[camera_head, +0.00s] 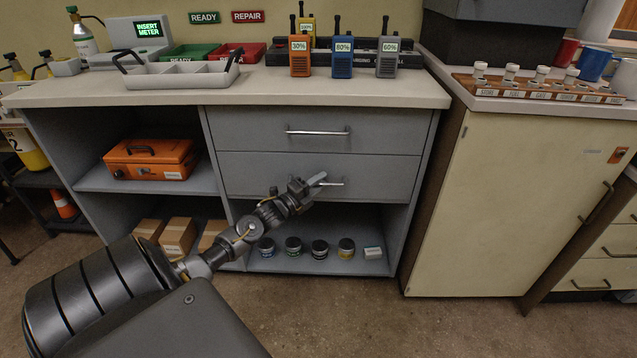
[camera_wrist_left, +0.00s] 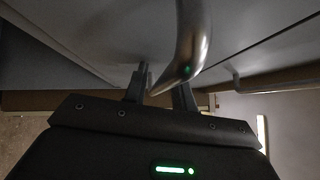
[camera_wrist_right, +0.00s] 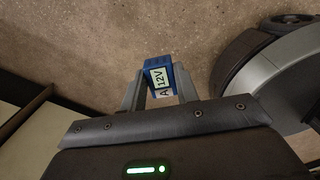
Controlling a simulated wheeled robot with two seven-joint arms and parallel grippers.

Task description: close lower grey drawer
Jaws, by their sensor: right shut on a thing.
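The lower grey drawer (camera_head: 240,175) sits under the upper drawer in the grey console, and its front looks flush or nearly flush with the one above. Its bar handle (camera_head: 332,184) is partly hidden by my left gripper (camera_head: 312,184). In the left wrist view the curved metal handle (camera_wrist_left: 193,40) runs down between the left gripper's fingers (camera_wrist_left: 162,88), which stand apart around it; contact is unclear. My right gripper (camera_wrist_right: 160,92) shows only in its wrist view, shut on a blue block (camera_wrist_right: 158,64) labelled 12V, above the floor.
The upper drawer (camera_head: 260,130) looks shut. Below the lower drawer is an open shelf (camera_head: 320,262) with several small jars. An orange case (camera_head: 150,158) lies on the left shelf. A grey tray (camera_head: 175,78) and several radios stand on the counter. A cream cabinet (camera_head: 520,200) stands at right.

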